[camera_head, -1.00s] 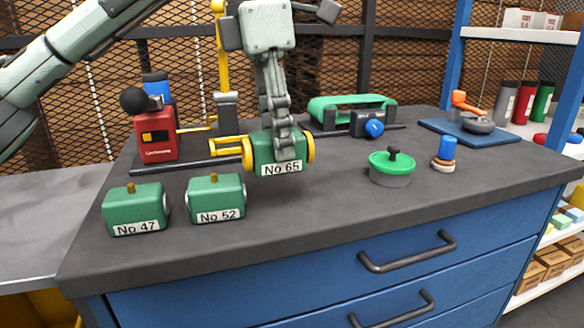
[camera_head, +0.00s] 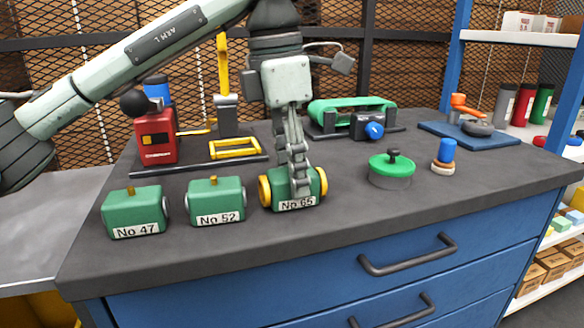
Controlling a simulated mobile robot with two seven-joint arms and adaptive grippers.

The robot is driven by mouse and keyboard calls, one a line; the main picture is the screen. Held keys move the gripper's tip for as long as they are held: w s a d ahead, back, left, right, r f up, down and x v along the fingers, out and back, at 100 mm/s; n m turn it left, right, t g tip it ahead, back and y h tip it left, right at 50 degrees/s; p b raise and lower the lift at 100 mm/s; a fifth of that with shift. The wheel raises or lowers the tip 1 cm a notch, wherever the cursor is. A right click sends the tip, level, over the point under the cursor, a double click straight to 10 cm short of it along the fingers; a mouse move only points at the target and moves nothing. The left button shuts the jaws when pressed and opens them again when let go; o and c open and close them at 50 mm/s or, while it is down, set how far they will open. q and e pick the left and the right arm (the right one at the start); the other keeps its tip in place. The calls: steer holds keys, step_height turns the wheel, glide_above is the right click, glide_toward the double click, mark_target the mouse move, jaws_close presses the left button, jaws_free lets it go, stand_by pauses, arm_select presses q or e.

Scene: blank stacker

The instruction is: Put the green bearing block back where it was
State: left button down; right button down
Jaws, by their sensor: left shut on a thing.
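The green bearing block No 65 (camera_head: 281,191), with yellow end caps, is at the right end of a row on the dark bench top. My left gripper (camera_head: 297,180) comes down from above and is shut on it. The block looks at or very near the bench surface; I cannot tell whether it touches. Green block No 52 (camera_head: 216,201) stands just left of it, and green block No 47 (camera_head: 134,212) stands further left. Both have a brass knob on top. My right gripper is not in view.
Behind the row is a dark rail base with a yellow frame (camera_head: 234,148) and a red machine (camera_head: 156,140). A green-lidded pot (camera_head: 390,169) and a blue-topped stamp (camera_head: 444,157) stand to the right. A green belt unit (camera_head: 352,110) is at the back.

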mark_target(282, 174)
arm_select(q)
steer(key=c, duration=1.3)
jaws_free()
steer(key=shift+o, duration=1.9)
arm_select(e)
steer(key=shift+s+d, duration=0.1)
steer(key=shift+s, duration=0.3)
arm_select(q)
steer(key=shift+r, duration=0.2)
step_height(282, 174, up, 12)
steer(key=a+p, duration=0.1)
steer(key=shift+s+a, duration=0.2)
steer(key=shift+s, duration=0.05)
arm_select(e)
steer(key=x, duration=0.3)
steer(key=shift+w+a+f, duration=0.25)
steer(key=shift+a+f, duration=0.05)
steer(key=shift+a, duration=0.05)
